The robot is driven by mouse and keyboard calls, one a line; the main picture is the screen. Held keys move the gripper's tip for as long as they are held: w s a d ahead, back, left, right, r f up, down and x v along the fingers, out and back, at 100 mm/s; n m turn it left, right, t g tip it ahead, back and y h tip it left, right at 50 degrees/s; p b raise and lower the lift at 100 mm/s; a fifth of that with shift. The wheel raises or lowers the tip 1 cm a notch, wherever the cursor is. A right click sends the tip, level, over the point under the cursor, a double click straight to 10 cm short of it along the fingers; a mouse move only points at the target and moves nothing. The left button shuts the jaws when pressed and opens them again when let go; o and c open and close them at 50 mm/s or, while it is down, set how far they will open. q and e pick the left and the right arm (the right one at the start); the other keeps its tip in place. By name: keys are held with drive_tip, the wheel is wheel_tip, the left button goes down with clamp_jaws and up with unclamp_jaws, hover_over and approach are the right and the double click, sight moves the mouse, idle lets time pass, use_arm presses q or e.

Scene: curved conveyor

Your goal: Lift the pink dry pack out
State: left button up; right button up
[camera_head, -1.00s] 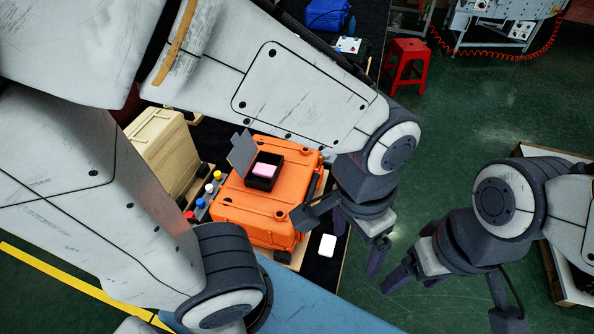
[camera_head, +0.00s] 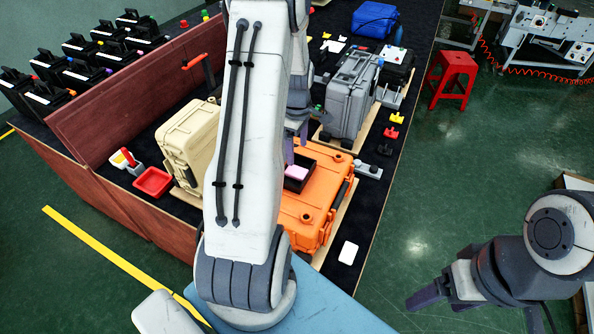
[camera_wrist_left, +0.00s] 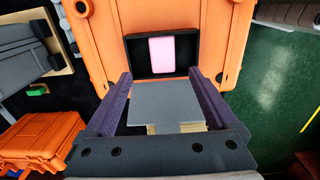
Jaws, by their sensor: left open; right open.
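The pink dry pack (camera_head: 296,173) lies in a small open black box (camera_head: 292,184) on top of the orange case (camera_head: 328,178). In the left wrist view, the pink pack (camera_wrist_left: 160,53) stands out against the black box (camera_wrist_left: 135,57). My left forearm hides part of the case. My right gripper (camera_head: 474,316) is open and empty, off the table at lower right.
A beige case (camera_head: 188,137) stands left of the orange case, and a grey case (camera_head: 350,97) behind it. A white flat item (camera_head: 348,253) lies at the table's front right. A red stool (camera_head: 453,72) stands on the floor. A wooden partition (camera_head: 95,185) runs along the left.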

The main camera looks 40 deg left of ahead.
sight(297, 171)
use_arm(q)
wheel_tip(297, 171, down, 3)
drive_tip(key=shift+r+p, duration=0.1)
drive_tip(key=shift+p, duration=0.2)
drive_tip(key=f, duration=0.1)
drive_tip(key=f+p, duration=0.1)
drive_tip(key=f, duration=0.1)
drive_tip(key=f+p, duration=0.1)
drive_tip(key=shift+s+d+f, duration=0.1)
drive_tip(key=shift+s+f, duration=0.2)
drive_tip(key=shift+f, duration=0.4)
drive_tip(key=c, duration=1.4)
drive_tip(key=shift+r, duration=0.2)
